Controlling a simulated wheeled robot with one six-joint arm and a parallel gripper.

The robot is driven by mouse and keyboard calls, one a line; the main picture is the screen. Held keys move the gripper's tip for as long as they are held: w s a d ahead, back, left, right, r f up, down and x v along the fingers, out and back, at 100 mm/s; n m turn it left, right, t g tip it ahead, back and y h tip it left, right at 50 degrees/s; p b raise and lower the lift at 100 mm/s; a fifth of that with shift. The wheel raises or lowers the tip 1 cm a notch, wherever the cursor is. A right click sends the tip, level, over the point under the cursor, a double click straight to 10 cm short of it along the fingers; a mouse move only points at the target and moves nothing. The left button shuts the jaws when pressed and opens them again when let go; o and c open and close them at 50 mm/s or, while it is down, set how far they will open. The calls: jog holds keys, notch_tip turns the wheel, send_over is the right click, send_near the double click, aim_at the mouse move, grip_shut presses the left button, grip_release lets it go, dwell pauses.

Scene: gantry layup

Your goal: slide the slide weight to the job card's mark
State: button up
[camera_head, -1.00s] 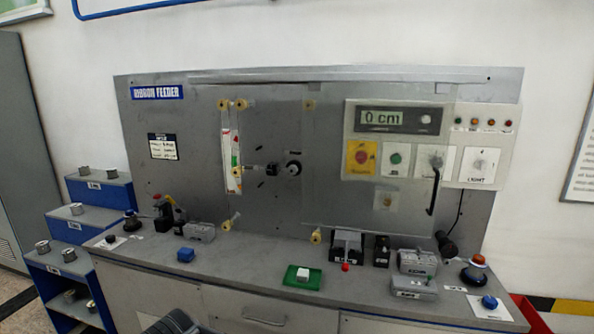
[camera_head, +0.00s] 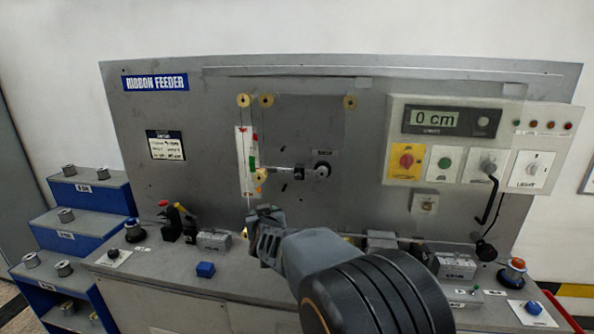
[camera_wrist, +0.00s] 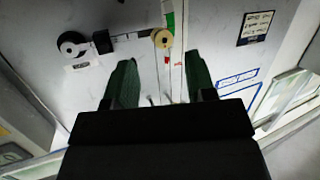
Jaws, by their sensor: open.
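The slide weight appears to be the small dark block (camera_head: 299,169) on a thin horizontal arm, close to the round black pivot (camera_head: 322,169). In the wrist view the block (camera_wrist: 102,41) sits just right of the pivot (camera_wrist: 72,44). The arm ends at a brass roller (camera_head: 261,175), also in the wrist view (camera_wrist: 162,38). The black job card (camera_head: 165,145) hangs left of the ribbon; its writing is too small to read. My gripper (camera_head: 262,222) is open and empty, below the roller and lower left of the weight. Its green fingers (camera_wrist: 160,80) stand apart.
A white strip with coloured marks (camera_head: 246,165) is behind the roller. Brass guide rollers (camera_head: 266,101) are above. The display (camera_head: 447,119) reads 0 cm. My arm hides the bench's middle.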

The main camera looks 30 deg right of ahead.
aim_at(297, 177)
jog(key=w+d+r+m+g+h+p, duration=0.1)
jog(key=d+r+m+h+p, duration=0.15)
jog(key=d+h, duration=0.55)
jog(key=shift+m+y, duration=0.35)
jog(key=shift+y, duration=0.35)
jog(key=p+x, duration=0.1)
jog(key=x, duration=0.8)
jog(key=p+x, duration=0.1)
jog(key=x, duration=0.4)
jog(key=shift+s+d+r+p, duration=0.2)
jog(key=shift+s+d+p, duration=0.05)
jog(key=shift+s+p, duration=0.1)
grip_shut()
